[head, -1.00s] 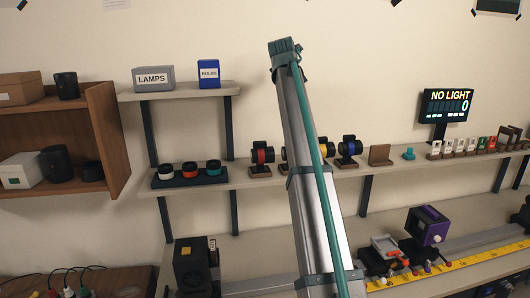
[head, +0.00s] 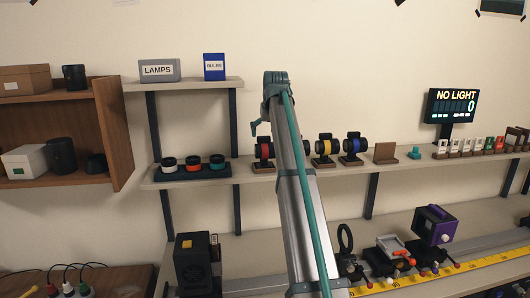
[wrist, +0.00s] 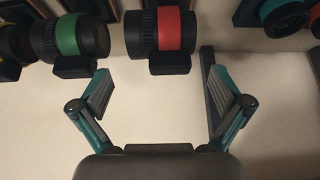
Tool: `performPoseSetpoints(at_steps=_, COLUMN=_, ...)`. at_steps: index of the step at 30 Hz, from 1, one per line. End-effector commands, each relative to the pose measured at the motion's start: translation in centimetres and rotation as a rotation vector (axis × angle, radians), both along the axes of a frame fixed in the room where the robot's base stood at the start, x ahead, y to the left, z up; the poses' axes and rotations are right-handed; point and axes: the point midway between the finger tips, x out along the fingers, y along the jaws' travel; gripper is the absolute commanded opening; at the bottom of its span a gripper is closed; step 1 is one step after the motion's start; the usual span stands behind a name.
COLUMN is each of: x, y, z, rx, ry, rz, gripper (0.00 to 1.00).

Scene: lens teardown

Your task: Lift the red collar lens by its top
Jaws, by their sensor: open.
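The red collar lens (head: 264,151) is a black barrel with a red band on a wooden stand on the long shelf, partly covered by my arm in the head view. In the wrist view the red collar lens (wrist: 169,30) is at the top, ahead of and between my spread fingers, apart from them. My gripper (wrist: 162,88) is open and empty.
A green-collared lens (wrist: 68,36) stands close beside the red one in the wrist view. Yellow (head: 325,148) and blue (head: 353,147) collared lenses stand to the right. A dark tray (head: 180,176) with three ringed pieces is to the left. An upper shelf (head: 185,86) is above it.

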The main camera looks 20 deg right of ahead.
Motion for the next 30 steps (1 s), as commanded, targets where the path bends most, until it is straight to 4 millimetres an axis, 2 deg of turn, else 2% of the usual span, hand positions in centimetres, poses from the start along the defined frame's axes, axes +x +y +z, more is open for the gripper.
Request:
performPoseSetpoints(at_steps=11, x=1.5, y=-0.3, z=-2.4, rx=-0.002, ry=0.000, rz=0.001, gripper=1.00)
performPoseSetpoints(at_steps=19, x=3.2, y=-0.6, z=-5.3, rx=-0.002, ry=0.000, rz=0.001, gripper=1.00)
performPoseSetpoints(at_steps=27, x=3.4, y=-0.7, z=-5.8, rx=-0.003, ry=-0.002, rz=0.001, gripper=1.00)
performPoseSetpoints(at_steps=30, x=3.4, y=-0.7, z=-5.8, rx=-0.003, ry=-0.002, rz=0.001, gripper=0.85)
